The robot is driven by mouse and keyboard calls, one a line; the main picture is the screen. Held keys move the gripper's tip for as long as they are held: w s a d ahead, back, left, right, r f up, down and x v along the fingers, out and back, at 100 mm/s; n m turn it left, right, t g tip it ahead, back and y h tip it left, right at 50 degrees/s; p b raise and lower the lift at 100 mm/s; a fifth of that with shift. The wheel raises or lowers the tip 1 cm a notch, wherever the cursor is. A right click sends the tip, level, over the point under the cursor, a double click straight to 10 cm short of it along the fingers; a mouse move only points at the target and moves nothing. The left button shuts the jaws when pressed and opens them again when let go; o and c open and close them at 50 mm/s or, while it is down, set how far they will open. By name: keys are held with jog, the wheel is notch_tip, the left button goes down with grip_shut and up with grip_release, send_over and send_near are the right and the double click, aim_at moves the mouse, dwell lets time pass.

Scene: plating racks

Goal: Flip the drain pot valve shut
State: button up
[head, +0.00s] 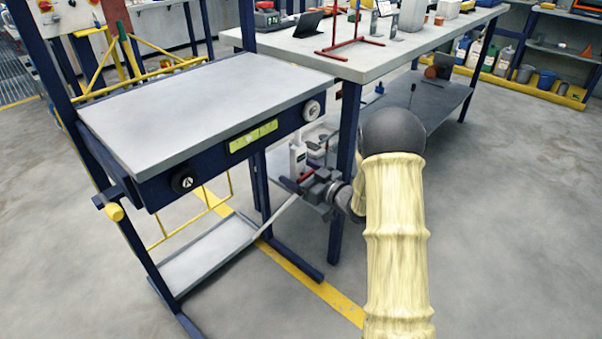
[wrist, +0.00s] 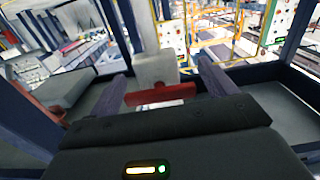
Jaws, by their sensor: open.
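The drain pot (head: 298,158) is a small white upright body below the right end of the rack's top in the head view. In the wrist view its pale grey body (wrist: 155,68) stands straight ahead. The valve handle is a red bar (wrist: 160,93), lying crosswise and slightly tilted in front of it. A bit of the red handle (head: 307,172) also shows in the head view, beside my fingers. My gripper (wrist: 162,68) is open, with one finger to each side of the handle. In the head view my gripper (head: 304,182) partly hides the handle, and contact cannot be told.
A blue-framed rack (head: 205,105) with a grey top and two dark-and-light knobs stands left of my arm. Its lower tray (head: 210,255) is bare. A long workbench (head: 420,42) with a lower shelf stands behind my gripper. The floor to the right is clear.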

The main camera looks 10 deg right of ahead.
jog(key=p+v, duration=0.4)
jog(key=v, duration=1.3)
jog(key=shift+s+d, duration=0.15)
jog(key=shift+s, duration=0.05)
jog(key=shift+w+r, duration=0.1)
jog(key=shift+w, duration=0.05)
jog(key=s+a+r+m+g+h+p, duration=0.2)
jog(key=s+a+r+m+g+h, duration=0.3)
jog(key=s, duration=0.3)
jog(key=s+a+r+m+g+h+p, duration=0.2)
jog(key=s+a+g+h, duration=0.4)
jog(key=s, duration=0.3)
notch_tip(320, 180, up, 38)
jog(key=d+g+p, duration=0.1)
jog(key=p, duration=3.7)
jog(key=shift+w, duration=0.4)
jog(key=shift+d+f, duration=0.1)
